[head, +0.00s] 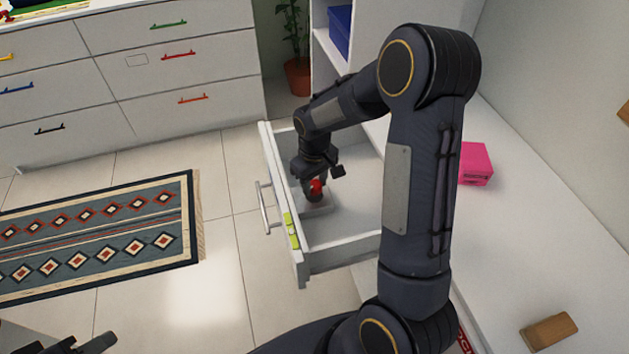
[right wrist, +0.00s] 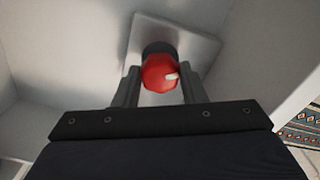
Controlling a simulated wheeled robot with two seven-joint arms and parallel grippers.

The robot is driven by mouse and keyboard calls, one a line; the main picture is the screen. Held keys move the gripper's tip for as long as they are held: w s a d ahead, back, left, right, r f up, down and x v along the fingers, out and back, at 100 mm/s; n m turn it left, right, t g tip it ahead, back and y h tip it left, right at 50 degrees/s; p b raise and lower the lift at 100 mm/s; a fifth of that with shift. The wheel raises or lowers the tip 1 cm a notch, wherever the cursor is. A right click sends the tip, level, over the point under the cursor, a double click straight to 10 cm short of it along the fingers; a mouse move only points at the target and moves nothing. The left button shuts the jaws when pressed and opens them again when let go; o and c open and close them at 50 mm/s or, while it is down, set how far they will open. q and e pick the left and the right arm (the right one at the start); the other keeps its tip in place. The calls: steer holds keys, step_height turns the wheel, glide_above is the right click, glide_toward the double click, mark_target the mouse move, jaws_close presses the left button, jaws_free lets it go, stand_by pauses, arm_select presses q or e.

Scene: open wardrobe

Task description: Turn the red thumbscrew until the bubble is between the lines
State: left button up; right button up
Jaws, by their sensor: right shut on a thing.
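The red thumbscrew (head: 316,186) stands inside the open white drawer (head: 345,243), on a pale square plate (right wrist: 205,48). In the right wrist view the red knob (right wrist: 160,72) has a white mark on its right side and a dark collar behind it. My right gripper (right wrist: 160,88) reaches down into the drawer and is shut on the knob, one finger on each side. A yellow-green level vial (head: 291,230) sits on the drawer's front edge; its bubble and lines are too small to make out. Part of my left gripper (head: 90,344) shows at the bottom left, its jaws unclear.
A pink box (head: 476,164) and a wooden block (head: 548,331) lie on the white surface to the right. A patterned rug (head: 100,235) lies on the tiled floor. A chest with coloured handles (head: 190,75) stands behind. The floor before the drawer is clear.

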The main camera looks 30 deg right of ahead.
mark_target(315, 184)
steer(key=n, duration=0.5)
steer(key=shift+n+p, duration=0.3)
steer(key=shift+p, duration=0.05)
steer(key=n+p, duration=0.1)
steer(key=n, duration=0.4)
steer(key=shift+w+n, duration=0.1)
steer(key=shift+n, duration=0.2)
steer(key=o, duration=1)
steer(key=shift+r, duration=0.1)
step_height(315, 184, up, 8)
steer(key=shift+f+p, duration=0.15)
steer(key=shift+p, duration=0.3)
